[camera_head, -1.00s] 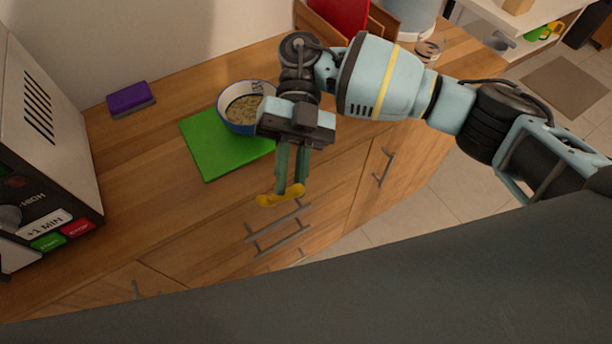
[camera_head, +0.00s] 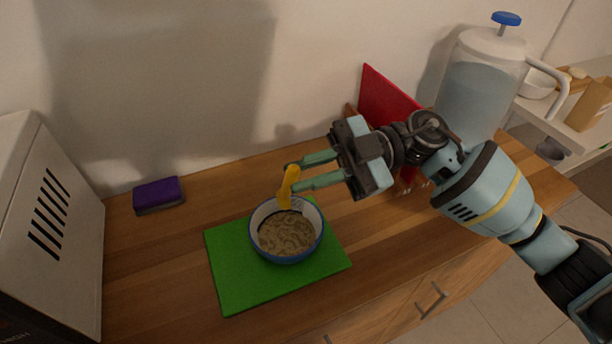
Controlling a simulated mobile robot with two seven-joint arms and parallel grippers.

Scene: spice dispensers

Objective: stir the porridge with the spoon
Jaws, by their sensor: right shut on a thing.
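A blue-rimmed bowl (camera_head: 258,246) holds brownish porridge (camera_head: 287,234) and stands on a green board (camera_head: 232,288) on the wooden counter. My right gripper (camera_head: 290,178) is above the bowl's far side, reaching in from the right. It is shut on a yellow spoon (camera_head: 289,186), which stands nearly upright with its lower end over the bowl's far inner wall. I cannot tell whether the spoon touches the porridge. My left gripper is not in view.
A purple sponge (camera_head: 159,194) lies on the counter at the left, beside a microwave-like appliance (camera_head: 50,225). A red board (camera_head: 390,100) and a clear water pitcher (camera_head: 478,85) stand behind my right arm. Bare counter lies left of the green board.

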